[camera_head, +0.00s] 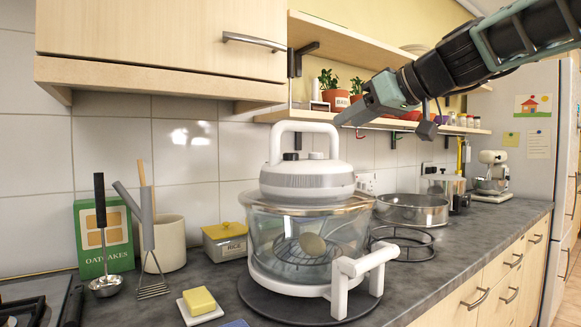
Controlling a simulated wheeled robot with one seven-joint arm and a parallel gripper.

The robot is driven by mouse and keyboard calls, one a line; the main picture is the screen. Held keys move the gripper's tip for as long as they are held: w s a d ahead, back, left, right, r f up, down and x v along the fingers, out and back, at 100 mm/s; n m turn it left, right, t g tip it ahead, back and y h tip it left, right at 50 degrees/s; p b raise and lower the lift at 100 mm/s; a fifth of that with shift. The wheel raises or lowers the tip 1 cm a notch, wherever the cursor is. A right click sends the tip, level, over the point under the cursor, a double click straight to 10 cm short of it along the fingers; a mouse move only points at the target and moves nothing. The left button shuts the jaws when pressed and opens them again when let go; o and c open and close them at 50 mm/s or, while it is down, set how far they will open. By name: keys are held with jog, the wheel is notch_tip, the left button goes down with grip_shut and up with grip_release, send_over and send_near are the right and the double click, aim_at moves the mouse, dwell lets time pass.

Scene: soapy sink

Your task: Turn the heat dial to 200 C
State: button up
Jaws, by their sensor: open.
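A white and grey oven lid (306,180) with a tall white loop handle (304,127) sits on a glass bowl (300,240). Two small knobs show on top of the lid behind the handle: a dark one (290,156) and a grey one (316,155). I cannot tell which is the heat dial, and their markings are not readable from here. My gripper (388,123) is open and empty, above and to the right of the lid. One finger reaches left near the handle's upper right; the picture does not show contact with it.
The bowl stands in a white frame with a side handle (365,262) on a dark round mat (272,302). A shelf (350,117) with potted plants is behind my gripper. A steel pan (412,210) and wire rack are at right; a yellow-lidded rice tin (225,240) is at left.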

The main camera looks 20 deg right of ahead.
aim_at(291, 156)
jog(key=p+x, duration=0.3)
jog(key=x, duration=1.4)
jog(key=shift+f, duration=0.2)
jog(key=c, duration=0.7)
